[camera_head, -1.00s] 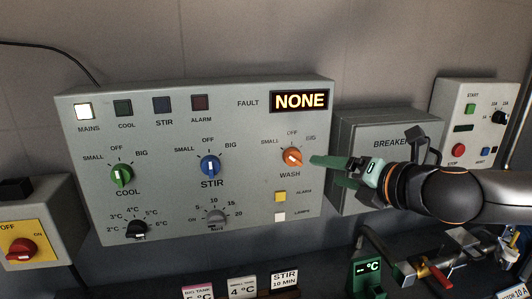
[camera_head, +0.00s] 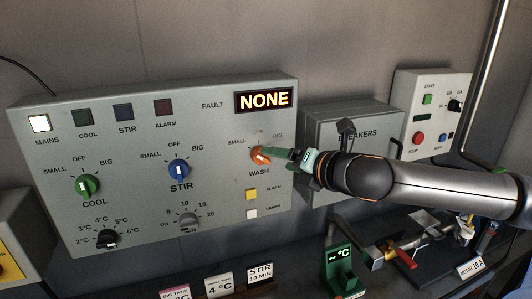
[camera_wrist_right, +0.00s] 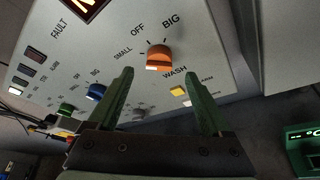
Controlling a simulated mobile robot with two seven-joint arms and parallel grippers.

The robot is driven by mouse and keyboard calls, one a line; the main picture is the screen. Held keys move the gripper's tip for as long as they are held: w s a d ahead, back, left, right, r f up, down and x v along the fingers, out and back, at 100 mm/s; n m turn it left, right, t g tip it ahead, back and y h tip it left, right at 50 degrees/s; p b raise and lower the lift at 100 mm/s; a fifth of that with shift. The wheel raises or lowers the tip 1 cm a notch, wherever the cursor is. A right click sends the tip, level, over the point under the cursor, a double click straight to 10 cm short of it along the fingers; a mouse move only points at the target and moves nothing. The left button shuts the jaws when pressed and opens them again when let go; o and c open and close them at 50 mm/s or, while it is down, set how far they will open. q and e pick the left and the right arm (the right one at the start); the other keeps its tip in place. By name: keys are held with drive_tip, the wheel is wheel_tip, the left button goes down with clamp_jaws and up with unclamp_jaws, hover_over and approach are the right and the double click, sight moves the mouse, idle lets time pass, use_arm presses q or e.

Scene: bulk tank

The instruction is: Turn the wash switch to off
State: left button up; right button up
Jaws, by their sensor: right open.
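The wash switch is an orange knob (camera_head: 260,157) at the right of the grey control panel (camera_head: 130,219), above the WASH label. It also shows in the right wrist view (camera_wrist_right: 159,57), just beyond the fingertips and roughly centred between them. A pale mark shows on the knob, but I cannot tell surely which position it points to. My left gripper is not in view.
The blue STIR knob (camera_head: 179,170) and green COOL knob (camera_head: 87,186) sit left on the panel. A yellow button (camera_head: 252,194) lies just below the wash switch. The breaker box (camera_head: 350,120) stands close on the right, behind my right arm.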

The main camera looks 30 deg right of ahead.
sight(265, 158)
drive_tip(key=shift+w+a+f+p, duration=0.2)
drive_tip(key=shift+w+a+p, duration=0.05)
drive_tip(key=shift+w+p, duration=0.4)
drive_tip(key=shift+p+x, duration=0.6)
drive_tip(key=shift+x, duration=1.95)
drive_tip(key=shift+s+d+f, duration=0.1)
clamp_jaws()
